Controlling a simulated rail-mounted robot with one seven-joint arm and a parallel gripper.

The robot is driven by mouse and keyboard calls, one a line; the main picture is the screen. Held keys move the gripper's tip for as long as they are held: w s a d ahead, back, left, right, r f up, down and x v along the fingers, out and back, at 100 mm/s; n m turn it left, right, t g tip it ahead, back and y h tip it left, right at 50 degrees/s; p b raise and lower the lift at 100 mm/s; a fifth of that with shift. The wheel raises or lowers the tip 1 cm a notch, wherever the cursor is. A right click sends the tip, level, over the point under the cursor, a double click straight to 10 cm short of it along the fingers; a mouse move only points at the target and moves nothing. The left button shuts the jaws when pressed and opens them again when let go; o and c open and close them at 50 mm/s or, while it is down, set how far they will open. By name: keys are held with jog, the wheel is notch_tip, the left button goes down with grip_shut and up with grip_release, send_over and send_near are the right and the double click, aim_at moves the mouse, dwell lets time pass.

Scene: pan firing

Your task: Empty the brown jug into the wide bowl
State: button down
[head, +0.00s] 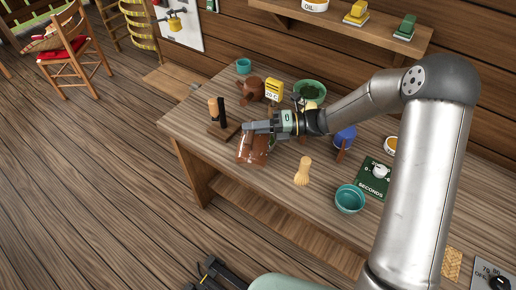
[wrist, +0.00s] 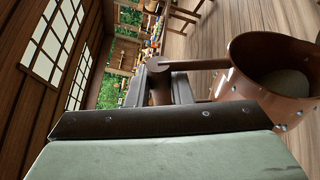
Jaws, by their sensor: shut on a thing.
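The brown jug (head: 252,152) is at the left part of the wooden table, near its front edge. In the wrist view the jug (wrist: 240,84) shows its open mouth, with a dull grey-green surface inside; I cannot tell whether that is liquid or the bottom. My gripper (head: 254,127) is shut on the jug at its handle (wrist: 190,64). I cannot tell whether the jug is clear of the tabletop. A teal bowl (head: 350,199) stands at the front right, and a green bowl (head: 310,88) stands at the back, partly behind my arm. Which is the wide bowl is unclear.
A wooden stand with an upright handle (head: 221,125) is close left of the jug. A brown teapot (head: 250,89), yellow box (head: 274,90) and small teal cup (head: 243,66) stand behind. A green timer (head: 374,177) lies beyond that bowl.

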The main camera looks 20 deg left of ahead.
jog(key=shift+w+r, duration=0.25)
jog(key=shift+w, duration=0.1)
jog(key=shift+w+m, duration=0.2)
jog(key=shift+m, duration=0.2)
dwell(1.1)
jog(key=shift+w+a+r+m, duration=0.1)
jog(key=shift+w+r+m, duration=0.2)
jog(key=shift+w, duration=0.35)
dwell(1.2)
jog(key=shift+w+r+m+y, duration=0.25)
jog(key=shift+w+m+y, duration=0.05)
jog(key=shift+w+m, duration=0.35)
dwell(0.9)
